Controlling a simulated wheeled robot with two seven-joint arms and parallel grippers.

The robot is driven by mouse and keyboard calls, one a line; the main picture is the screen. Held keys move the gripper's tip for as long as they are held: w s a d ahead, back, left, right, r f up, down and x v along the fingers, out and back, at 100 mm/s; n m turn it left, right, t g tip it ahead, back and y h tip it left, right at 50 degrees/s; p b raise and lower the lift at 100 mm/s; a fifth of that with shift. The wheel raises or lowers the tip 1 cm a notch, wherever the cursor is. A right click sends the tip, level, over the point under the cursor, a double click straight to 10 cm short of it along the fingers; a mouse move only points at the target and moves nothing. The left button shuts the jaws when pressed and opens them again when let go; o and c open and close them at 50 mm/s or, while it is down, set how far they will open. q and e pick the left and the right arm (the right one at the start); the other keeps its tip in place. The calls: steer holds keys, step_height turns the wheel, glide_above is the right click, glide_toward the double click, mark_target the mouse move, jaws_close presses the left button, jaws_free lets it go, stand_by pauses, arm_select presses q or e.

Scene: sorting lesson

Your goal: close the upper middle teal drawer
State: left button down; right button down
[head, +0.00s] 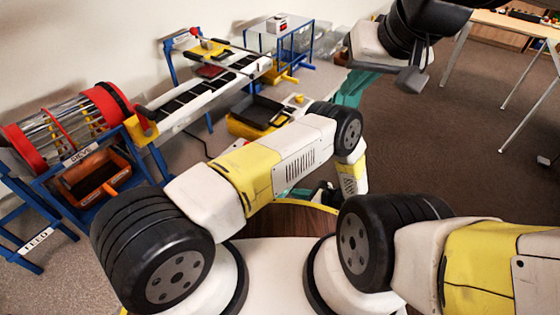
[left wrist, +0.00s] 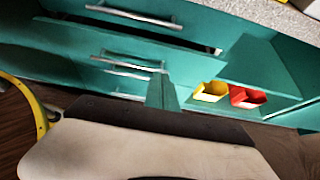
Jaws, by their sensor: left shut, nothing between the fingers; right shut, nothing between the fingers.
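The teal cabinet front fills the upper part of the left wrist view, with several drawers carrying silver bar handles. One teal drawer (left wrist: 75,38) stands out a little from the front, with a dark gap at its right end. A drawer handle (left wrist: 132,61) shows below its top edge. My left gripper (left wrist: 160,118) is shut and empty, close in front of the lower drawers; I cannot tell whether it touches. In the head view my own arm mostly hides it. My right gripper (head: 412,78) is shut and empty, at the upper right, beside a teal piece (head: 356,88).
A yellow bin (left wrist: 210,92) and a red bin (left wrist: 247,97) sit in an open teal shelf right of the drawers. A conveyor (head: 215,88), a red-ended sieve drum (head: 65,125) and an orange tray (head: 95,180) stand left.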

arm_select(q)
steer(key=x, duration=0.8)
steer(key=r+x, duration=0.1)
steer(key=x, duration=0.2)
steer(key=shift+w+a+f, duration=0.1)
steer(key=shift+w+a, duration=0.35)
steer(key=shift+a, duration=0.1)
steer(key=shift+w+a, duration=0.4)
steer(key=shift+a, duration=0.05)
